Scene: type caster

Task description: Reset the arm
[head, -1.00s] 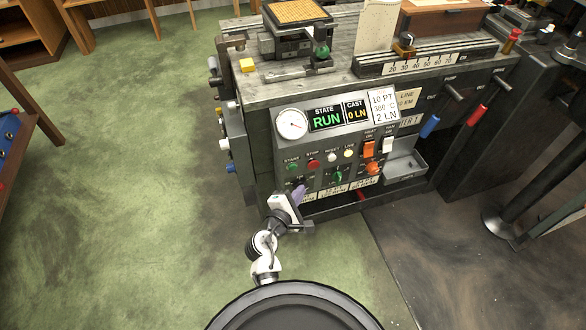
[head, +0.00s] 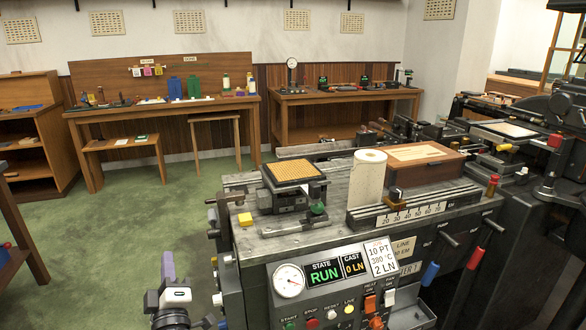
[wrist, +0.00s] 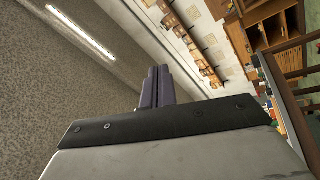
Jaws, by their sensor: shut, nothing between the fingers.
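My gripper (head: 168,267) shows at the lower left of the head view, raised with its purple-grey fingers pointing up. It is left of the type caster (head: 345,255) and apart from it. In the wrist view the two fingers (wrist: 158,88) lie close together with nothing between them. The wrist view looks out sideways, toward the ceiling and the back wall. The caster's display (head: 325,271) reads STATE RUN, and the one beside it reads CAST 0 LN. Most of my arm is hidden below the head view's bottom edge.
A yellow block (head: 245,219) and a gridded tan plate (head: 293,172) sit on the caster's top, with a paper roll (head: 368,183) and a wooden box (head: 424,163). Red and blue levers stick out at the right. Wooden benches (head: 165,107) line the back wall. Green floor (head: 120,230) is clear at left.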

